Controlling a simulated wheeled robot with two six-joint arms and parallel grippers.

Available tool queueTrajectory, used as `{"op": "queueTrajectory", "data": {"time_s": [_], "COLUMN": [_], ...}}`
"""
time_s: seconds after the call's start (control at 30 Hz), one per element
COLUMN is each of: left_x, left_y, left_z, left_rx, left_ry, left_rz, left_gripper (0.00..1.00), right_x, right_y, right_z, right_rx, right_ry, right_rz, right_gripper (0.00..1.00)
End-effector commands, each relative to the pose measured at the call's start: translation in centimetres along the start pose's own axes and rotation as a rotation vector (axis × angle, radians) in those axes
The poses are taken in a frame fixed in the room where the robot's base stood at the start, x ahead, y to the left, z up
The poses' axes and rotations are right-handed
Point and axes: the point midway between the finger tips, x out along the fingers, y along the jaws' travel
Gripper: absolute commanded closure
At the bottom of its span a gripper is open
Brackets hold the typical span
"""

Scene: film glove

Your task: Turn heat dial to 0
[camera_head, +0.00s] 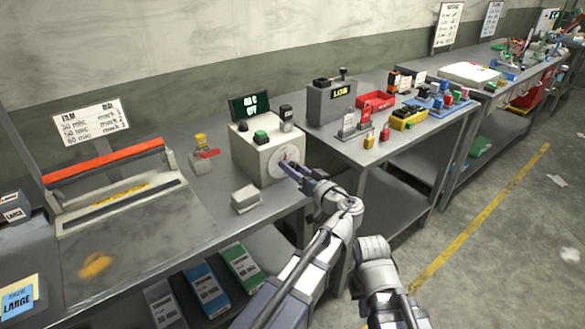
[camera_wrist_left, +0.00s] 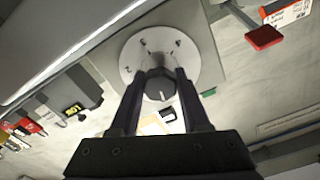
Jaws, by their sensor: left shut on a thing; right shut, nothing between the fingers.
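The heat dial is a round pale plate (camera_head: 279,167) on the front of a cream control box (camera_head: 254,158). The plate also shows in the left wrist view (camera_wrist_left: 186,60), with small dark marks around it and a dark knob (camera_wrist_left: 157,88) at its centre. The knob has a light pointer line facing the lower side of that view. My left gripper (camera_head: 288,165) is shut on the knob, one finger on each side; the wrist view shows the fingers (camera_wrist_left: 158,85) touching it.
A small grey block (camera_head: 245,199) sits left of the dial. A sealer with an orange bar (camera_head: 105,160) is at left. A grey box (camera_head: 331,103) and colored parts stand right.

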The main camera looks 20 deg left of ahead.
Motion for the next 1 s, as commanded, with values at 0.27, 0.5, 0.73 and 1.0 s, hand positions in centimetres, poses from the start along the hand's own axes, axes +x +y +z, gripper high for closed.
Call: {"op": "queueTrajectory", "data": {"time_s": [0.27, 0.5, 0.73, 1.0], "left_x": [-0.08, -0.08, -0.08, -0.08], "left_y": [-0.04, -0.04, -0.04, -0.04], "left_z": [0.20, 0.21, 0.22, 0.21], "left_rx": [-0.139, -0.189, -0.200, -0.199], "left_ry": [-0.005, -0.006, -0.006, -0.006], "left_rz": [0.001, 0.001, 0.001, 0.001], "left_gripper": [1.00, 1.00, 1.00, 0.50], "right_x": [0.05, 0.05, 0.05, 0.05], "right_y": [0.00, -0.01, -0.01, 0.00], "right_z": [0.00, 0.00, 0.00, 0.00], "right_rx": [0.000, 0.000, 0.000, 0.000], "right_ry": [0.000, 0.000, 0.000, 0.000], "right_rz": [0.000, 0.000, 0.000, 0.000], "right_gripper": [1.00, 1.00, 1.00, 1.00]}}
